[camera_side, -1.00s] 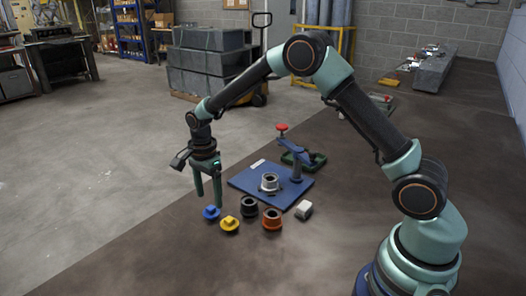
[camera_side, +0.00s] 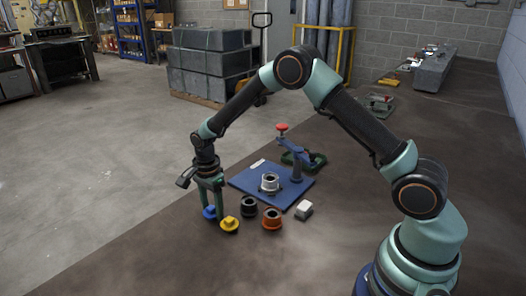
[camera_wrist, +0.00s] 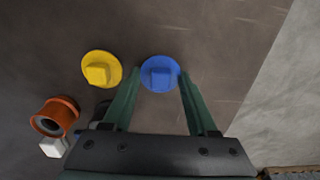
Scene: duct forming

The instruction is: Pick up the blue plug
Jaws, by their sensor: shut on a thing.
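The blue plug (camera_side: 209,212) stands on the dark table at the left of the small parts. It also shows in the wrist view (camera_wrist: 159,74), with a round flange and a raised block on top. My gripper (camera_side: 212,208) is down at the table with a finger on each side of the plug. In the wrist view my gripper (camera_wrist: 157,80) has its two green fingers touching or very near the plug's left and right edges. It is shut on the plug, which appears to rest on the table.
The yellow plug (camera_side: 230,224) sits close to the right of my gripper. Beyond it are a black ring (camera_side: 249,207), an orange ring (camera_side: 272,219) and a white block (camera_side: 304,209).

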